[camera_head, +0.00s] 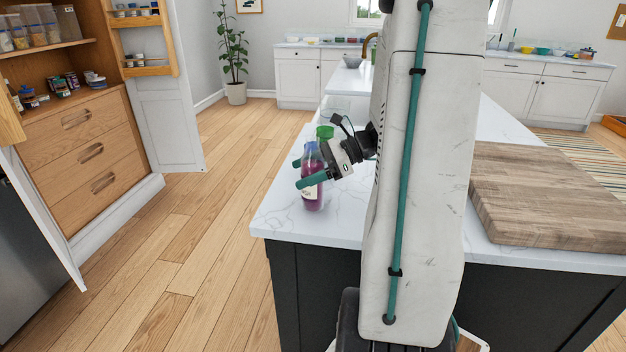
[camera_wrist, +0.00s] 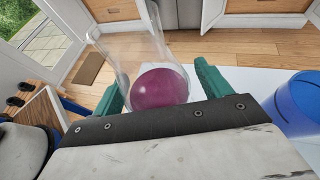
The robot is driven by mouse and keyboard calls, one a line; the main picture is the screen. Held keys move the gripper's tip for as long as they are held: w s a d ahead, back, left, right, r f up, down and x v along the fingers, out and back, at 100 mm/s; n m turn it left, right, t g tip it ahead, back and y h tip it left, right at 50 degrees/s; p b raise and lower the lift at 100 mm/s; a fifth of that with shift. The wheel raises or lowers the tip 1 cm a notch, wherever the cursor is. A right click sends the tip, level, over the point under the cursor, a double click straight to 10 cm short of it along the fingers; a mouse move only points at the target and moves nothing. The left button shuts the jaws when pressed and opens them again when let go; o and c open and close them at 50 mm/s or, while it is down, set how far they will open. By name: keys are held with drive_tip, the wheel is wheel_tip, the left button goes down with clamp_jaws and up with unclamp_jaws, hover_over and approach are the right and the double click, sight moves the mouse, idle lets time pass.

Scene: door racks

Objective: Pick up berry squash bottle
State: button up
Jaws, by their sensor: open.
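The berry squash bottle (camera_head: 313,194) is clear with purple liquid and a pale label. It stands upright near the left edge of the white island top in the head view. My gripper (camera_head: 300,174) is open, with its teal fingers at the bottle's upper part. In the wrist view the clear bottle with its purple contents (camera_wrist: 160,87) lies between the two fingers of my gripper (camera_wrist: 157,80), with a gap on the right side. Whether the left finger touches it I cannot tell. My arm and fingers hide part of the bottle in the head view.
A blue rounded object (camera_wrist: 298,103) is at the right in the wrist view. A wooden board (camera_head: 545,195) lies on the island's right. An open pantry cabinet (camera_head: 75,125) stands left, with clear floor between.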

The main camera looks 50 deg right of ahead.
sight(305, 157)
drive_tip(key=c, duration=1.3)
drive_tip(key=shift+r, duration=0.2)
drive_tip(key=shift+r, duration=1.6)
drive_tip(key=s+d, duration=0.3)
drive_tip(key=d, duration=0.4)
drive_tip(key=s+d+r, duration=0.1)
drive_tip(key=s+d, duration=0.2)
drive_tip(key=d, duration=0.4)
drive_tip(key=shift+s+d+r, duration=0.15)
drive_tip(key=shift+s+r, duration=0.05)
drive_tip(key=shift+s, duration=0.15)
